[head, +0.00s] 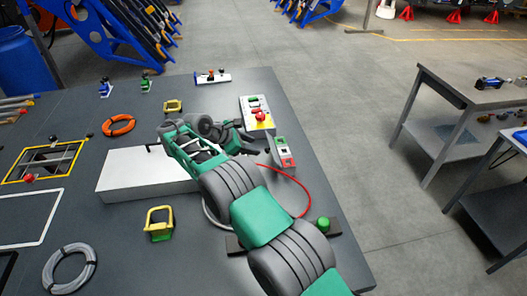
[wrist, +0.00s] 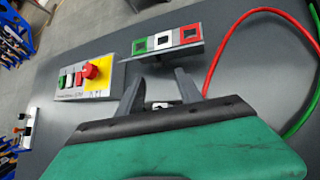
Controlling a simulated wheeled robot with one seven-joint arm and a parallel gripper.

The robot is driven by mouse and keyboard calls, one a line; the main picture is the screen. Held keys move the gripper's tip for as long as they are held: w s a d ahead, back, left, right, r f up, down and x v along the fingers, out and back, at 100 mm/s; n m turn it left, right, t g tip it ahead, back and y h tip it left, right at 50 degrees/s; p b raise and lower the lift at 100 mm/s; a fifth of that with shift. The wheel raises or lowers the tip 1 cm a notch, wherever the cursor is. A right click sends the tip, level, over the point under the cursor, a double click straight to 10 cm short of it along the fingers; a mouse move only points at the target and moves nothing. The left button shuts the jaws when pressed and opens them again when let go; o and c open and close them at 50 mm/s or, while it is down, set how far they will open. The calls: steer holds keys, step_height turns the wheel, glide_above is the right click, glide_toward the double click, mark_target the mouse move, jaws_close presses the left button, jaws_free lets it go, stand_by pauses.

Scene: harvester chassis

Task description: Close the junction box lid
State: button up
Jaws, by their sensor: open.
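A pale box with a flat white top (head: 145,172) lies left of my arm in the head view and looks like the junction box. A small black piece shows at its far edge. My arm hides its right part, and I cannot tell how its lid stands. My gripper (head: 254,143) is right of this box, low over the bench. In the wrist view my gripper (wrist: 157,80) has its two dark fingers apart with nothing held between them. The box is not recognisable in the wrist view.
Beyond the fingers is a small block with green, white and red squares (wrist: 165,42). A button panel with a red knob (wrist: 85,78) is beside it. A red cable (wrist: 215,55) curves on the right. A yellow-handled piece (head: 159,224) and grey coil (head: 70,268) lie nearer.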

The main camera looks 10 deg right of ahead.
mark_target(265, 150)
steer(key=x, duration=0.7)
steer(key=shift+d+f+p, duration=0.1)
steer(key=shift+d+p, duration=0.05)
steer(key=shift+p, duration=0.2)
steer(key=shift+c, duration=0.5)
jaws_close()
